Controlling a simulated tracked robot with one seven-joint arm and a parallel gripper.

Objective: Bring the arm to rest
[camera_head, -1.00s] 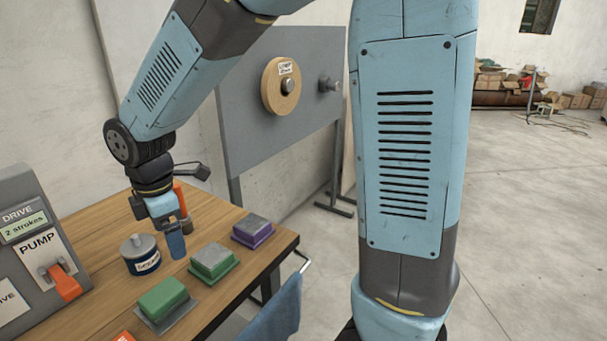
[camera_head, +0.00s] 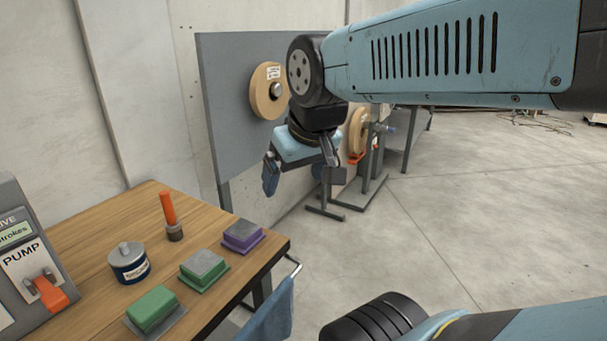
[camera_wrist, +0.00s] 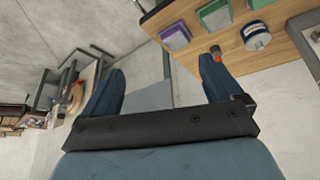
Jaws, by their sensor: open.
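My arm reaches across the upper right of the head view, its wrist bent down beside the grey panel. My gripper (camera_head: 296,180) hangs in the air right of the workbench (camera_head: 115,210), in front of the panel. Its two blue fingers are apart, and nothing shows between them in the wrist view (camera_wrist: 162,72). The gripper touches nothing that I can see.
The bench bears an orange-handled tool (camera_head: 168,212), a labelled dark blue tin (camera_head: 129,264), green blocks (camera_head: 153,307), a purple block (camera_head: 242,237) and the PUMP box (camera_head: 25,255). Open floor (camera_head: 480,210) lies right.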

